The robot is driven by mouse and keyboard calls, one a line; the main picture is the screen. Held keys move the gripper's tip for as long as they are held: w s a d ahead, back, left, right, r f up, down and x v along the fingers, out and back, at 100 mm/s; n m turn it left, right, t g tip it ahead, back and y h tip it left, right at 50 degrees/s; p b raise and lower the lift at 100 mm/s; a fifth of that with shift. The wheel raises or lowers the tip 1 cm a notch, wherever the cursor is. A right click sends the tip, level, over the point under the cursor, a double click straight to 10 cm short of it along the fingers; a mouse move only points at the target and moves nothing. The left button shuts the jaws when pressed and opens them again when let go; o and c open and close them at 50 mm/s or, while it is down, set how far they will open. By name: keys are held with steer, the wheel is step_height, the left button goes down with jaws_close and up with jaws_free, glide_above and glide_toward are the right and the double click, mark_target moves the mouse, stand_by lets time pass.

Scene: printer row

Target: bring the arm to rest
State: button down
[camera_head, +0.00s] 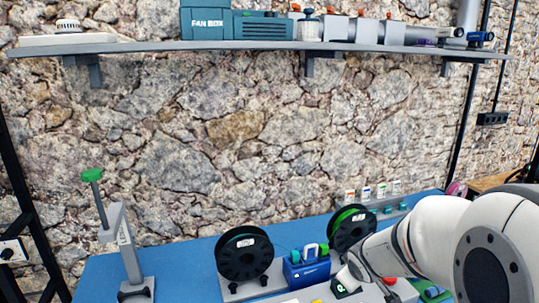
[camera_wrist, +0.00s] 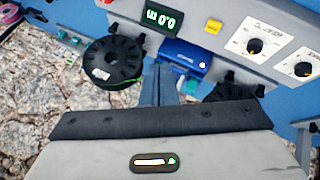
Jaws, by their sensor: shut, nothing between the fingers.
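My gripper (camera_wrist: 161,70) shows in the wrist view with its two grey fingers together and nothing between them. The fingers point toward a blue box (camera_wrist: 186,58) and partly overlap its left side in the picture. In the head view my white arm reaches in from the right, low over the blue table, and my fingers cannot be made out there. I cannot tell whether the fingers touch anything.
The blue table (camera_head: 190,262) holds two black spools (camera_head: 246,256) (camera_head: 351,228), the blue box (camera_head: 306,270) between them, and a grey stand with a green knob (camera_head: 92,175). A loaded shelf (camera_head: 150,46) runs above against the stone wall. The wrist view shows a lit display (camera_wrist: 164,18) and dials.

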steer(key=s+a+r+m+g+y, duration=0.1)
steer(key=s+a+r+m+g, duration=0.1)
steer(key=s, duration=0.8)
steer(key=s+a+r+m+g, duration=0.2)
steer(key=s+a+r+m, duration=0.1)
steer(key=s, duration=0.7)
steer(key=shift+a+r+m+y, duration=0.25)
steer(key=shift+a+m+y, duration=0.15)
steer(key=shift+a+m, duration=0.45)
